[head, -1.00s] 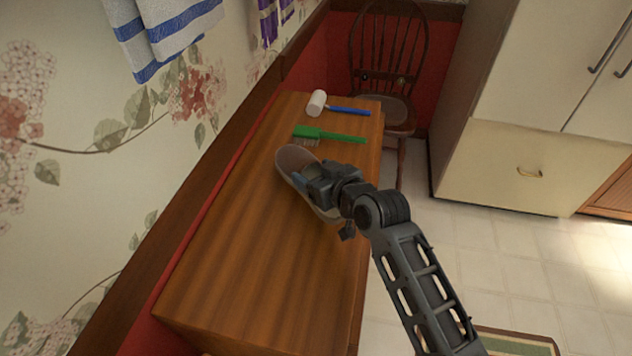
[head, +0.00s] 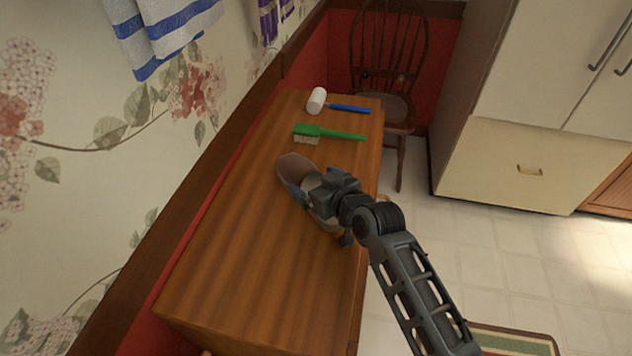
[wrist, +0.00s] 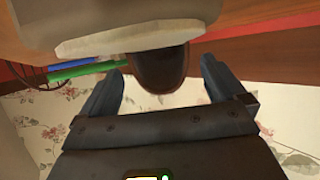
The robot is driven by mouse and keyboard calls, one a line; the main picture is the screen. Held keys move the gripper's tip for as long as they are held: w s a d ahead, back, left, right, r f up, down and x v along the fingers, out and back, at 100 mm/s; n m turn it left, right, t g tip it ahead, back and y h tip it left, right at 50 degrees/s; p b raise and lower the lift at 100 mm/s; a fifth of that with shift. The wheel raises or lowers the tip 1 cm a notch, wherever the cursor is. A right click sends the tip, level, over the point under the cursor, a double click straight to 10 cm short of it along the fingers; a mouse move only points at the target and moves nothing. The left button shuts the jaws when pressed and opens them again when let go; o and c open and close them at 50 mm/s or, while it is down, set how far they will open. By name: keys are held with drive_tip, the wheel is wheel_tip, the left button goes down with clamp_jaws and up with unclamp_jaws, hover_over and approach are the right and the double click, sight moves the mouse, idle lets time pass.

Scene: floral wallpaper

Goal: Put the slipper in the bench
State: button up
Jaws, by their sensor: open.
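The slipper (head: 295,168) has a brown toe and lies on the wooden bench (head: 225,255), toe toward the green brush. Its rear part is partly hidden under my gripper. My gripper (head: 317,183) is open just above the slipper, with its fingers spread on either side of it. In the wrist view, the slipper's dark brown end (wrist: 160,68) shows between the open fingers (wrist: 162,80), with no finger clearly touching it. Whether it still touches the gripper's underside cannot be told.
A green brush (head: 330,134) and a white-headed mallet with a blue handle (head: 348,109) lie at the bench's far end. A dark wooden chair (head: 398,105) stands beyond it. The wall with towels is at left. The bench's near half is clear.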

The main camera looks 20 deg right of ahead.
drive_tip(key=shift+s+r, duration=0.1)
drive_tip(key=shift+r, duration=0.05)
drive_tip(key=b+v, duration=0.1)
drive_tip(key=v, duration=1)
drive_tip(key=shift+s+r, duration=0.2)
drive_tip(key=shift+s, duration=0.15)
drive_tip(key=s+r+m+t+h, duration=0.1)
drive_tip(key=s+h, duration=0.1)
drive_tip(key=s, duration=2.7)
drive_tip(key=shift+d+m, duration=0.3)
drive_tip(key=shift+o, duration=0.3)
drive_tip(key=s+r, duration=0.5)
drive_tip(key=s, duration=0.1)
drive_tip(key=shift+s+a+r, duration=0.35)
drive_tip(key=shift+a+r, duration=0.05)
drive_tip(key=shift+a, duration=0.05)
drive_tip(key=shift+r, duration=0.1)
